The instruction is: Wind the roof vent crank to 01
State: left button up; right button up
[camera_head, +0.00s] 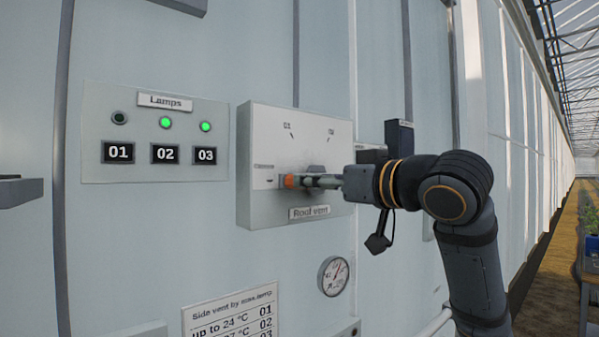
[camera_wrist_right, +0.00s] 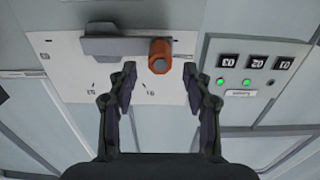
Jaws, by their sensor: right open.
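The roof vent box (camera_head: 255,203) is a pale panel on the wall with a "Roof vent" label and small dial marks, too blurred to read surely. Its grey crank arm (camera_wrist_right: 110,47) lies about level, with an orange knob (camera_head: 290,181) at its left end in the head view. The knob also shows in the right wrist view (camera_wrist_right: 159,55). My right gripper (camera_wrist_right: 159,76) is open in front of the box. Its fingertips stand on either side of the knob, with gaps visible. In the head view my right gripper (camera_head: 318,181) partly hides the crank. My left gripper is out of view.
A lamps panel (camera_head: 150,113) with numbers 01, 02 and 03 is left of the box; lamps 02 and 03 glow green. A gauge (camera_head: 333,276) and a side vent chart (camera_head: 231,318) are below. Dark boxes (camera_head: 399,135) are close to the right, by my arm.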

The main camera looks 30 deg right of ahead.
jog(key=w+p, duration=0.1)
jog(key=w, duration=0.1)
jog(key=w+p, duration=0.1)
jog(key=w, duration=0.2)
jog(key=shift+a+r, duration=0.15)
jog(key=shift+a, duration=0.05)
jog(key=shift+w, duration=0.45)
jog(key=shift+s, duration=0.1)
jog(key=shift+c, duration=0.3)
grip_shut()
